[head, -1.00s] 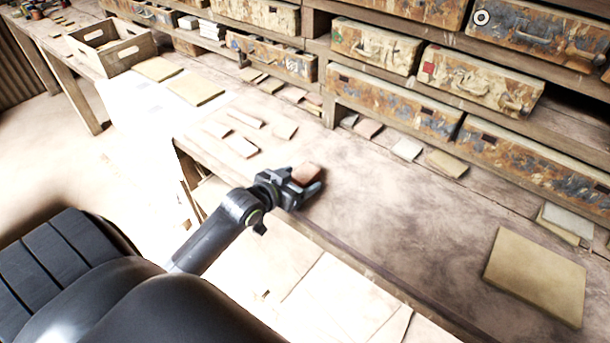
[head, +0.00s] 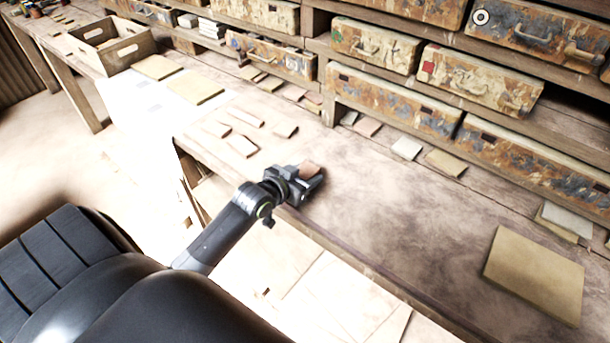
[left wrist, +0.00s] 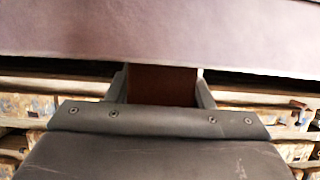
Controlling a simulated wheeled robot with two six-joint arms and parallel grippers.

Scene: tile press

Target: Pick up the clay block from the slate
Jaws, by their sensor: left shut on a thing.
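The clay block (head: 310,169) is small and reddish brown. It sits between the fingers of my left gripper (head: 311,181), near the front edge of the bench. The left gripper is shut on it. In the left wrist view the clay block (left wrist: 163,84) fills the space between the two fingers of the left gripper (left wrist: 161,88). I cannot tell how high the block is above the bench, and I cannot make out a slate under it. My right gripper is not in view.
The wooden bench top (head: 400,215) is largely clear to the right of the gripper. A large tan slab (head: 535,275) lies at the right. Several small tiles (head: 242,146) lie to the left. Painted drawers (head: 392,100) line the back, and a wooden crate (head: 125,55) stands far left.

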